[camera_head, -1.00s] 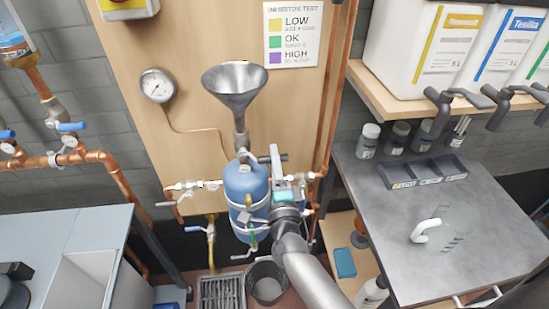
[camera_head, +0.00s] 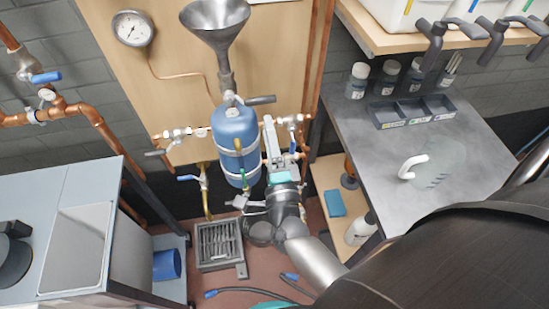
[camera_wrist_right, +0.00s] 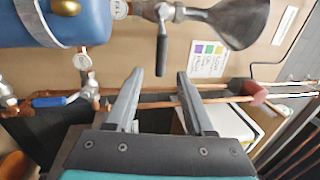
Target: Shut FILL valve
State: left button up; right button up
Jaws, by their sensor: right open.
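The FILL valve has a dark lever (camera_head: 261,100) on the pipe between the metal funnel (camera_head: 216,22) and the blue vessel (camera_head: 235,140). The lever sticks out to the right, crosswise to the pipe. In the right wrist view the lever (camera_wrist_right: 162,52) hangs beside a round tag (camera_wrist_right: 118,9) that seems to read FILL. My right gripper (camera_head: 281,132) is open and empty, just right of the vessel and below the lever. In the wrist view the lever's end shows between its fingertips (camera_wrist_right: 159,76); contact is not visible. My left gripper is out of view.
Other valves with blue handles (camera_head: 188,178) and copper pipes (camera_head: 310,60) surround the vessel. A pressure gauge (camera_head: 132,28) is on the wooden panel. A grey worktop (camera_head: 460,160) stands right, a pale bench (camera_head: 70,200) left. A floor grate (camera_head: 218,243) lies below.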

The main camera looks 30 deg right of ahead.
jog(key=v, duration=0.6)
jog(key=shift+s, duration=0.15)
jog(key=shift+f, duration=0.1)
jog(key=s+a+f+n+g+y+b, duration=0.1)
jog(key=s+a+f+n+g+y, duration=0.3)
jog(key=f, duration=0.6)
jog(key=s+f+n+g+y+b, duration=0.1)
jog(key=f+n+g, duration=0.1)
jog(key=f+n, duration=0.6)
jog(key=s+a+f+n+g+y, duration=0.1)
jog(key=s+f+n+g+y, duration=0.15)
jog(key=f, duration=0.95)
jog(key=s+d+f+n+g+h+b, duration=0.1)
jog(key=s+d+f+n+g, duration=0.2)
jog(key=s+f, duration=0.4)
jog(key=s+d+f+n+g+h, duration=0.1)
jog(key=s+d+f+n+g, duration=0.2)
jog(key=s, duration=1.2)
notch_tip(320, 180, down, 5)
jog(key=n+g, duration=0.3)
jog(key=g, duration=0.1)
jog(key=shift+s+d+f+b, duration=0.25)
jog(key=shift+d+b, duration=0.1)
jog(key=shift+d, duration=0.05)
